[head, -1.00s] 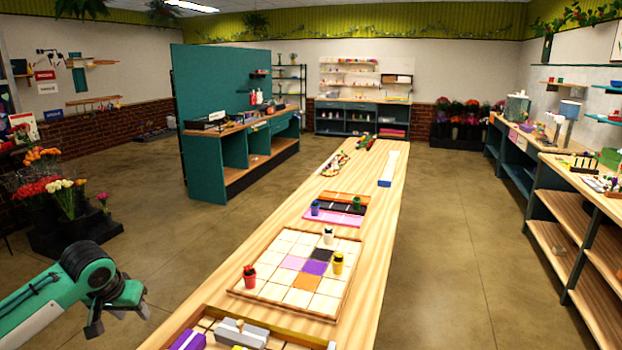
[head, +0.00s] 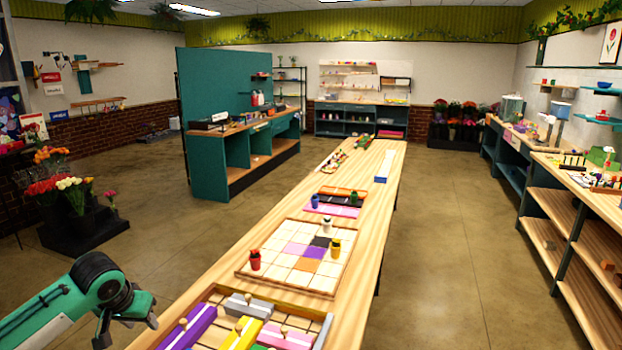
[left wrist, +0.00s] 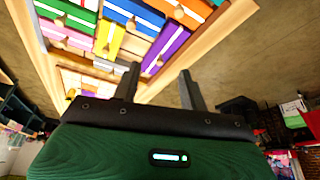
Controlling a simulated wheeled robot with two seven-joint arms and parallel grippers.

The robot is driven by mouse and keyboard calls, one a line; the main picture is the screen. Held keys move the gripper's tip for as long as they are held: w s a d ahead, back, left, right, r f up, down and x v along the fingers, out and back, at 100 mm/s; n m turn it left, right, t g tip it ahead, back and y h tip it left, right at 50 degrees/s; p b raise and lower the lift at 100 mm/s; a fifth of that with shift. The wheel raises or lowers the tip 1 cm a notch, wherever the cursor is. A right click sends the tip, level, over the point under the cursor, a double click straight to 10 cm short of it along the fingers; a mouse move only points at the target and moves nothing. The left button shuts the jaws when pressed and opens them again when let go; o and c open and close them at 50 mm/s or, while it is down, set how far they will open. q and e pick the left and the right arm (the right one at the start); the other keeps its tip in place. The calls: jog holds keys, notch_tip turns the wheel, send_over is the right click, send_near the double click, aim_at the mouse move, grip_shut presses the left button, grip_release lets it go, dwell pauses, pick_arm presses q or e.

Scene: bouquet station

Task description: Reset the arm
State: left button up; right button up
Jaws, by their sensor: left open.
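My left gripper (head: 128,322) is at the lower left in the head view, beside the left edge of the long wooden table (head: 372,215). It is open and empty. In the left wrist view the two dark fingers of my left gripper (left wrist: 160,85) stand apart with nothing between them. Beyond them is a wooden tray (left wrist: 225,30) with coloured blocks, including a purple block (left wrist: 166,50) and a yellow block (left wrist: 109,40). My right gripper is not in view.
On the table, the tray's purple block (head: 188,328) lies closest to my left gripper. Behind it is a gridded board (head: 262,284) with a red pot (head: 255,260), yellow pot (head: 335,248) and white pot (head: 326,225). Flower buckets (head: 75,215) stand at left. The floor beside the table is open.

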pick_arm(q)
jog(key=s+d+f+m+h, duration=0.2)
jog(key=s+d+f+m, duration=0.2)
jog(key=s+d+f, duration=1.05)
jog(key=s+f+n+y, duration=0.1)
jog(key=s+f, duration=0.1)
jog(key=s, duration=0.8)
jog(key=s+f+n+y, duration=0.1)
jog(key=s+f, duration=0.1)
jog(key=s, duration=0.7)
notch_tip(320, 180, down, 35)
jog(key=g+b, duration=0.2)
jog(key=b, duration=0.3)
jog(key=s+a+f+b, duration=0.1)
jog(key=s+f+b, duration=0.1)
jog(key=s+f, duration=0.8)
jog(key=s+a+f+g+b, duration=0.1)
jog(key=s+a+f+b, duration=0.1)
jog(key=s+f, duration=0.8)
notch_tip(320, 180, down, 6)
jog(key=shift+s+r+b, duration=0.1)
jog(key=shift+s+b, duration=0.05)
jog(key=shift+b, duration=0.35)
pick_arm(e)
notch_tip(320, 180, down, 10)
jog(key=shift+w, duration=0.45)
